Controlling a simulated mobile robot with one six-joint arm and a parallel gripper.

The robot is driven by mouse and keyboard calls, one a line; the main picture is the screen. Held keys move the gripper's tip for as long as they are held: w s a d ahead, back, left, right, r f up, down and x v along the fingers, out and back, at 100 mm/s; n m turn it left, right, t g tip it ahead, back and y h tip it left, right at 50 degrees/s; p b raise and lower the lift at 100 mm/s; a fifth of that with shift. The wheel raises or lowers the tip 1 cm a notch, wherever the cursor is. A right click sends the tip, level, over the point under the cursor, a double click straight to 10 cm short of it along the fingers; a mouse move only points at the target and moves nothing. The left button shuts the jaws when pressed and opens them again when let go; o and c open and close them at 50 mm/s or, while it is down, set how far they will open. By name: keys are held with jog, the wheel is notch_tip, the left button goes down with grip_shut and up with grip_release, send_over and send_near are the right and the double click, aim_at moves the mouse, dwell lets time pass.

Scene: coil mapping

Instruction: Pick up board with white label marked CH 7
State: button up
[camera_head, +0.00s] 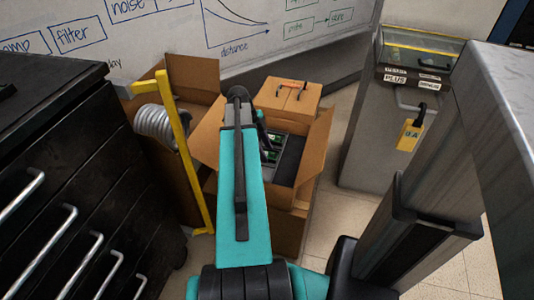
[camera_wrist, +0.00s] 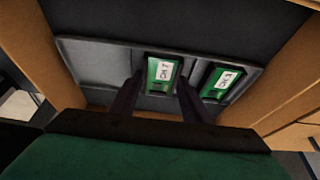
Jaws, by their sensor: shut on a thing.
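Two green boards with white labels lie in a grey tray (camera_wrist: 95,68) inside an open cardboard box (camera_head: 317,150). In the wrist view, one board (camera_wrist: 154,86) is in the middle and the other board (camera_wrist: 211,92) is to its right. The label writing is too small to read for certain. My gripper (camera_wrist: 158,82) has one dark finger on each side of the middle board and is shut on it. The board still appears to be at tray level. In the head view my teal arm hides the gripper and part of the tray.
A closed cardboard box (camera_head: 287,98) stands behind. To the left are another open box with a silver coil (camera_head: 158,124) and a yellow bar frame (camera_head: 184,145). A black drawer cabinet (camera_head: 70,180) is at left, a grey cabinet (camera_head: 375,150) at right. The box walls rise around the tray.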

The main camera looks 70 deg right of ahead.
jog(key=shift+r, duration=0.1)
notch_tip(320, 180, up, 10)
jog(key=p, duration=0.2)
dwell(0.4)
dwell(0.5)
